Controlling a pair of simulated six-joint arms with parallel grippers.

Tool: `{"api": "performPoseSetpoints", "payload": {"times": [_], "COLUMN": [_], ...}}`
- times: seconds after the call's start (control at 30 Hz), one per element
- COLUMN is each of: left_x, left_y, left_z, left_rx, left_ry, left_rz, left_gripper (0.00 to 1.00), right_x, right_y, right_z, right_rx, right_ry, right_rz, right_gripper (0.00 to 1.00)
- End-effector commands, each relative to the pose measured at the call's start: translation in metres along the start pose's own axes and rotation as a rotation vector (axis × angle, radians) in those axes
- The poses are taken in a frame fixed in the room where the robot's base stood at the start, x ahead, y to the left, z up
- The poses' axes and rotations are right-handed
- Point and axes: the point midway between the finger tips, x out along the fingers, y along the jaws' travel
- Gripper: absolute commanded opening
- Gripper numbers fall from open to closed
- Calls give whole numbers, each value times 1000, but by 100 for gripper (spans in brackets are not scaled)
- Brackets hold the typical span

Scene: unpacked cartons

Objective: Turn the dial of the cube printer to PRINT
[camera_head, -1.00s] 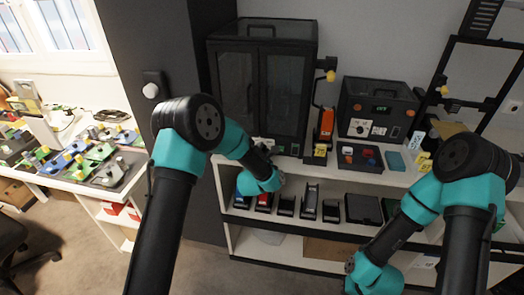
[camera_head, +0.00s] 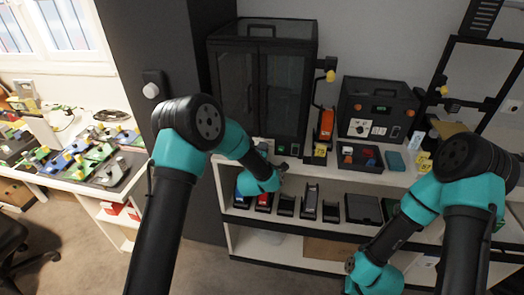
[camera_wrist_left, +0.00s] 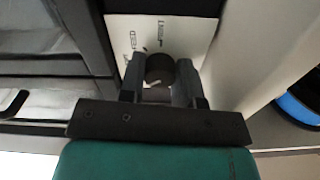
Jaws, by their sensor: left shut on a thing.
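The tall dark cabinet with glass doors (camera_head: 262,85), which I take to be the cube printer, stands at the left end of the shelf top. Its dial (camera_wrist_left: 160,67) is a dark round knob with a pale pointer mark, on a white panel (camera_wrist_left: 180,32) with small printed labels that I cannot read. In the left wrist view my left gripper (camera_wrist_left: 160,80) has one finger on each side of the dial and is shut on it. In the head view this gripper (camera_head: 264,148) is at the cabinet's lower front, partly hidden by my arm. My right gripper is out of view.
A smaller dark box with a display (camera_head: 378,108) stands to the right on the same shelf top. A dark tray (camera_head: 360,157) lies before it. Several dark holders (camera_head: 309,200) stand on the lower shelf. A white worktable (camera_head: 75,180) with coloured parts is at the left.

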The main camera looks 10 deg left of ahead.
Motion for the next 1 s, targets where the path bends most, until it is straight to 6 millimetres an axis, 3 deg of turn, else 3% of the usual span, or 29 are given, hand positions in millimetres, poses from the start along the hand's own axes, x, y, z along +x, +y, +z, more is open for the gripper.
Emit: {"api": "performPoseSetpoints", "payload": {"times": [1.0], "left_x": [1], "left_y": [0], "left_z": [0], "left_rx": [965], "left_ry": [1], "left_rz": [1], "left_gripper": [7], "right_x": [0], "right_y": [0], "right_z": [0], "right_rx": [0], "right_ry": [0], "right_rz": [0], "right_gripper": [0]}}
